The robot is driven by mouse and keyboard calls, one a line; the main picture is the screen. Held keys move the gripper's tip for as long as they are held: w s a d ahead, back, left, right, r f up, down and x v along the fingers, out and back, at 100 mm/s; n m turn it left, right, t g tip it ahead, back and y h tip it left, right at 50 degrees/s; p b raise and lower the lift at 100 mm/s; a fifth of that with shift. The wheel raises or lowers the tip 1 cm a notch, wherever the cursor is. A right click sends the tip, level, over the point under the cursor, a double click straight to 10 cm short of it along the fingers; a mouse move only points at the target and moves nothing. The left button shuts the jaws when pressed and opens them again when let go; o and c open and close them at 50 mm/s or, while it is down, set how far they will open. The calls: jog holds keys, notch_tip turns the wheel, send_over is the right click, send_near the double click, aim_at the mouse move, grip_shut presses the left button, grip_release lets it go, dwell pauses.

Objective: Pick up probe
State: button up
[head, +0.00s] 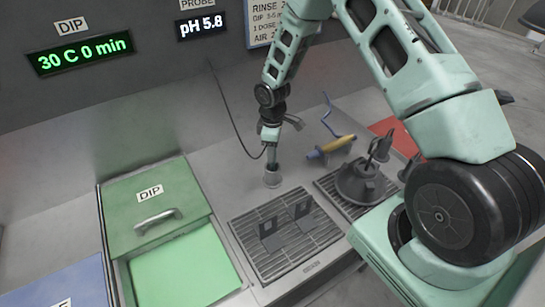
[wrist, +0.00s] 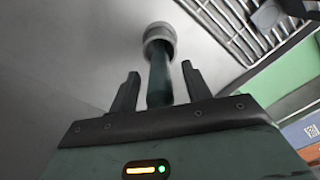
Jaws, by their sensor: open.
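The probe (head: 271,157) stands upright in a small grey cup (head: 272,179) on the grey counter, with a thin black cable running up to the wall. My gripper (head: 270,134) is above it, pointing down. In the wrist view the probe (wrist: 160,78) is a dark teal cylinder with its far end in the round grey cup (wrist: 159,38). My gripper (wrist: 161,70) is open, with one finger on each side of the probe. Gaps show between the fingers and the probe, so it is not held.
A green DIP tank (head: 150,205) with a partly open lid is at left. A metal grate (head: 285,238) with two dark brackets is in front. A yellow-handled tool (head: 335,146) with a blue hose lies to the right, near a dark grey fixture (head: 361,183). The wall readout (head: 201,25) shows pH 5.8.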

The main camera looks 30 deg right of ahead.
grip_shut()
